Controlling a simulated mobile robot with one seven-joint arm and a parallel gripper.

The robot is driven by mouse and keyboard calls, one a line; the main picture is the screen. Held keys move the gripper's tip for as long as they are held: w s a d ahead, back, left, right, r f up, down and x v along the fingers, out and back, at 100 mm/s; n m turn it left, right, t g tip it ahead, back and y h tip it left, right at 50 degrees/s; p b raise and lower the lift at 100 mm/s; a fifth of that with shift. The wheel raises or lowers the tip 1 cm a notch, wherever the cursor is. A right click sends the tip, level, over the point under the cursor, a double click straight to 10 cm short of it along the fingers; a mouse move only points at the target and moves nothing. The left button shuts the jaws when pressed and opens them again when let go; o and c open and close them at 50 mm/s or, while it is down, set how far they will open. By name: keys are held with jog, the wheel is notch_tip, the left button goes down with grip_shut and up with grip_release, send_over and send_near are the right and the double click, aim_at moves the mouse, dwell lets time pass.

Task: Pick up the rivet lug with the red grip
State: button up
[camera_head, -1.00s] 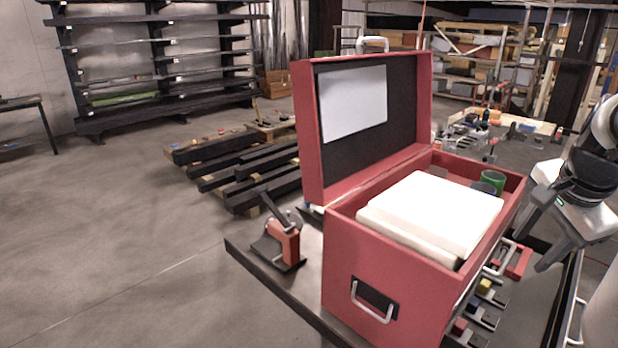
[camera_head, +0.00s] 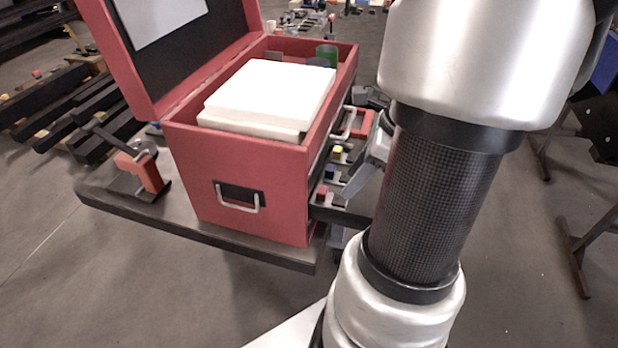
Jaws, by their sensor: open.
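An open drawer (camera_head: 345,215) juts from the right side of the red toolbox (camera_head: 245,170). In it stand several small lugs with coloured grips. The lug with the red grip (camera_head: 322,191) is nearest the front, its grey metal part only partly visible. A blue-grip lug (camera_head: 332,174) and a yellow-grip lug (camera_head: 338,152) stand behind it. My gripper (camera_head: 366,172) is open, over the drawer's right side, above and to the right of the lugs. My arm hides part of it, and I see nothing held.
The toolbox stands on a dark table (camera_head: 180,225), lid raised, with white blocks (camera_head: 268,92) and a green cup (camera_head: 327,54) inside. A red clamp-like tool (camera_head: 140,172) is at the left. My arm covers the right of the drawer.

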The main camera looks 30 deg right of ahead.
aim_at(337, 198)
jog(key=shift+x, duration=3.05)
jog(key=shift+s, duration=0.1)
jog(key=c, duration=0.9)
jog(key=shift+r, duration=0.2)
jog(key=shift+s+r, duration=0.1)
jog(key=shift+r, duration=0.1)
notch_tip(337, 198, up, 6)
jog(key=shift+d+r, duration=0.1)
jog(key=shift+r, duration=0.05)
jog(key=s+d, duration=0.4)
jog(key=s, duration=0.1)
jog(key=s+d+b, duration=0.1)
jog(key=s+d, duration=0.3)
jog(key=s, duration=0.1)
jog(key=s+d, duration=0.4)
jog(key=s, duration=0.1)
jog(key=shift+d, duration=0.35)
